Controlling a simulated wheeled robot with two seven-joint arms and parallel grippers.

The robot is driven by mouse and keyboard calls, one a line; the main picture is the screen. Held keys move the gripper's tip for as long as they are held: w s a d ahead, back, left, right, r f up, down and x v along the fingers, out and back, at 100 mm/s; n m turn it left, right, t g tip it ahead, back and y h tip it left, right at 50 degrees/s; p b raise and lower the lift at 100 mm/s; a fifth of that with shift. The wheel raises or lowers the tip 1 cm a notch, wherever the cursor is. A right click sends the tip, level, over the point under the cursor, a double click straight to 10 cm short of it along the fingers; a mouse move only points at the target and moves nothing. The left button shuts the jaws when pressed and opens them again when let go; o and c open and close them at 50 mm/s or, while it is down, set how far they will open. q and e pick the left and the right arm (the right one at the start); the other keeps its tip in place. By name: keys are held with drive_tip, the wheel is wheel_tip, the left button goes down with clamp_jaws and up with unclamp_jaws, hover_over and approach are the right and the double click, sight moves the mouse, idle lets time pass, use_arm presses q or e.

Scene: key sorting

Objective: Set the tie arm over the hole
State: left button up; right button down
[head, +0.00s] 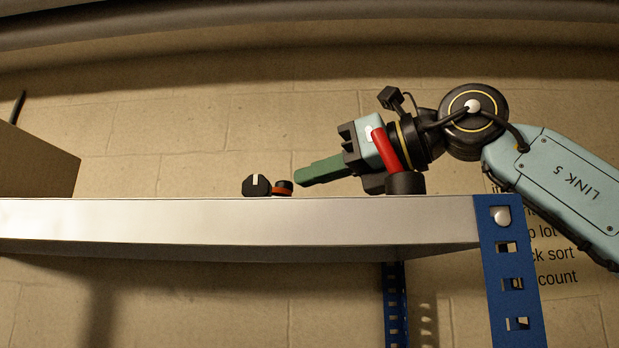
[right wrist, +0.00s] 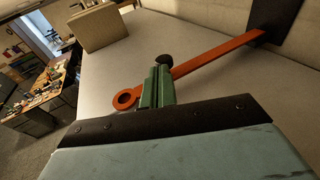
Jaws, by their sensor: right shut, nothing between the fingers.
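The orange tie arm (right wrist: 225,52) is a flat bar in the right wrist view. It runs from a dark block at the upper right to a ring end (right wrist: 124,99) left of my fingers. My right gripper (right wrist: 160,74) is shut and empty; its green fingers hide the middle of the bar. I cannot tell whether they touch it. In the head view the right gripper (head: 298,178) hangs low over the shelf, tips next to a small orange and black piece (head: 283,188). A black knob (head: 257,186) with a white mark stands beside that. The hole in the shelf is not visible.
The grey shelf (head: 200,222) has a blue upright (head: 510,275) at its right front corner. A brown box (head: 35,165) stands at the left, also in the right wrist view (right wrist: 98,27). A dark block (right wrist: 282,20) stands at the upper right there. Bare shelf surrounds the bar.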

drive_tip(key=v, duration=0.4)
drive_tip(key=b+v, duration=0.1)
drive_tip(key=v, duration=0.3)
drive_tip(key=b+v, duration=0.1)
drive_tip(key=v, duration=0.3)
drive_tip(key=shift+s+a, duration=0.1)
drive_tip(key=shift+s, duration=0.25)
drive_tip(key=shift+s+d, duration=0.25)
drive_tip(key=shift+d, duration=0.05)
drive_tip(key=shift+w, duration=0.1)
